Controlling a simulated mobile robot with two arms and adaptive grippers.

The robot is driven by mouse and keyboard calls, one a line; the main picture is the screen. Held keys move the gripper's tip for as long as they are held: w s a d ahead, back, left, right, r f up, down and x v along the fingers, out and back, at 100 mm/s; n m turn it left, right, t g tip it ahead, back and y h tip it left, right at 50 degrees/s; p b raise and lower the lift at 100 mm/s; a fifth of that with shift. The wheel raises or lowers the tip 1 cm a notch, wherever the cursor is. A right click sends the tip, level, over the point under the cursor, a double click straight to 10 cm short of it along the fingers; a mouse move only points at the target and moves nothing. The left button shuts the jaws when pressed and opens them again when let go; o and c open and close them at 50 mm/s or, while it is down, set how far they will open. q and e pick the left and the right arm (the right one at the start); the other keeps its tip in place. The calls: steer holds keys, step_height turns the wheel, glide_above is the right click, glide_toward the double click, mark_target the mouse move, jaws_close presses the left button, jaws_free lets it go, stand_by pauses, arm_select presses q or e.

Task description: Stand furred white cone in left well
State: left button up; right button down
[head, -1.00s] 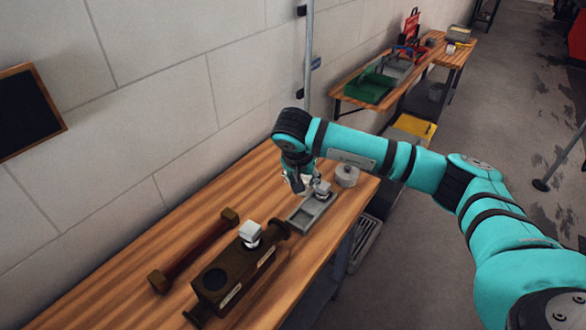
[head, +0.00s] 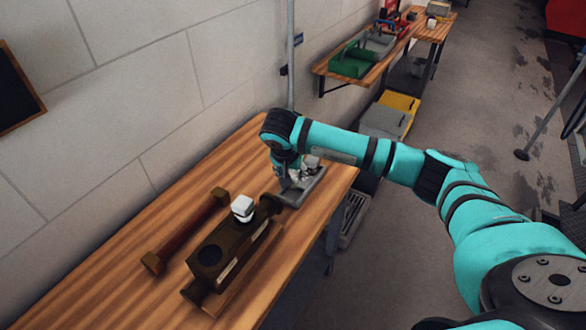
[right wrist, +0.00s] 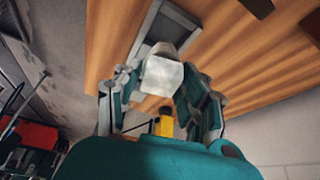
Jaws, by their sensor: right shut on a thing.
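My right gripper (head: 290,178) is above the far part of the grey tray (head: 303,194). It is shut on a pale white, blocky tapered piece, the furred white cone (right wrist: 162,77), seen between the fingers in the right wrist view. In the head view the gripper mostly hides this piece. The dark brown block (head: 232,262) lies on the bench. Its left well (head: 209,255) is an empty dark round hole. Another white piece (head: 242,207) stands at the block's other well. My left gripper is not in view.
A reddish-brown bar with square ends (head: 187,232) lies on the wooden bench (head: 110,262) left of the block. A wall rises behind the bench. A farther bench holds a green bin (head: 352,62). The bench's near left part is clear.

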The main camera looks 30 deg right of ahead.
steer(key=shift+f+b, duration=1.35)
steer(key=shift+f, duration=0.55)
steer(key=c, duration=0.7)
jaws_free()
steer(key=shift+o, duration=0.5)
steer(key=o, duration=0.6)
steer(key=shift+c, duration=0.2)
steer(key=shift+r, duration=0.2)
steer(key=shift+r+p, duration=0.75)
steer(key=shift+r, duration=0.2)
steer(key=shift+r, duration=0.25)
